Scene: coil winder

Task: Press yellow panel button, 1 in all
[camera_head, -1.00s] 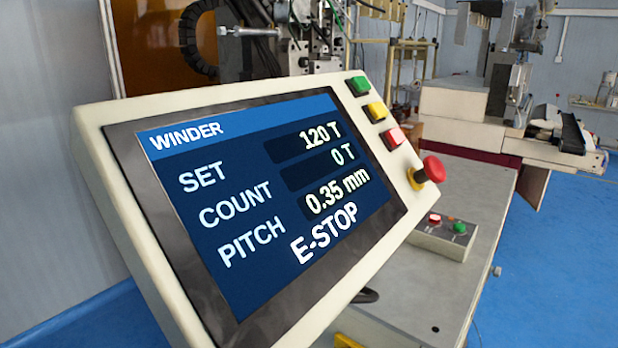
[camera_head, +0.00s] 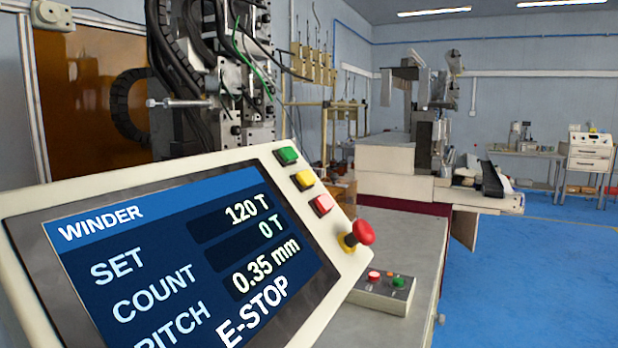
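The yellow panel button (camera_head: 303,180) sits on the right edge of the tilted winder panel (camera_head: 350,268). It is between a green button (camera_head: 287,156) above and a red button (camera_head: 321,204) below. The panel screen (camera_head: 170,265) reads WINDER, SET 120 T, COUNT 0 T, PITCH 0.35 mm and E-STOP. A red mushroom knob (camera_head: 363,232) on a yellow base stands at the panel's lower right corner. Neither of my grippers is in the head view. Nothing covers the yellow button.
A small box (camera_head: 384,291) with a red and a green button lies on the grey bench (camera_head: 405,235) right of the panel. The winder machinery (camera_head: 225,85) with cables rises behind the panel. Blue floor (camera_head: 530,270) at the right is open.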

